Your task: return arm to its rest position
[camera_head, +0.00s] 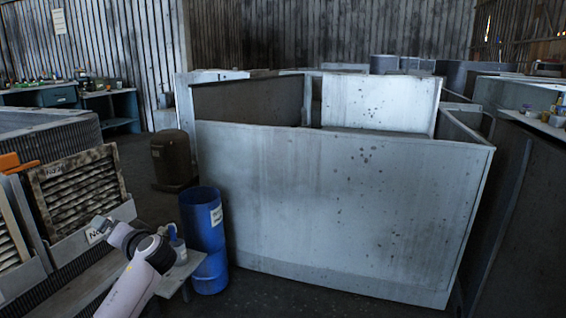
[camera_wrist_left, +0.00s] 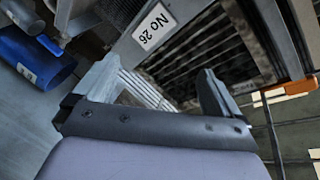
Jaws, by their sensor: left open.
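My left arm (camera_head: 137,283) shows at the bottom left of the head view, white with dark joint rings, reaching up from the lower edge. Its gripper (camera_head: 100,226) is beside the slatted panel with a white label. In the left wrist view my left gripper (camera_wrist_left: 157,88) has its two fingers spread apart with nothing between them. Beyond the fingers is the slatted panel (camera_wrist_left: 215,55), with a label (camera_wrist_left: 154,26) reading "No 26". I cannot tell the exact gap to it. My right arm and right gripper are not in view.
A blue barrel (camera_head: 205,225) stands right of my left arm, also in the wrist view (camera_wrist_left: 35,58). A small container (camera_head: 178,248) sits on a bench end (camera_head: 182,276) close to the arm. A large grey metal housing (camera_head: 340,205) fills the middle. A dark canister (camera_head: 173,160) stands behind.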

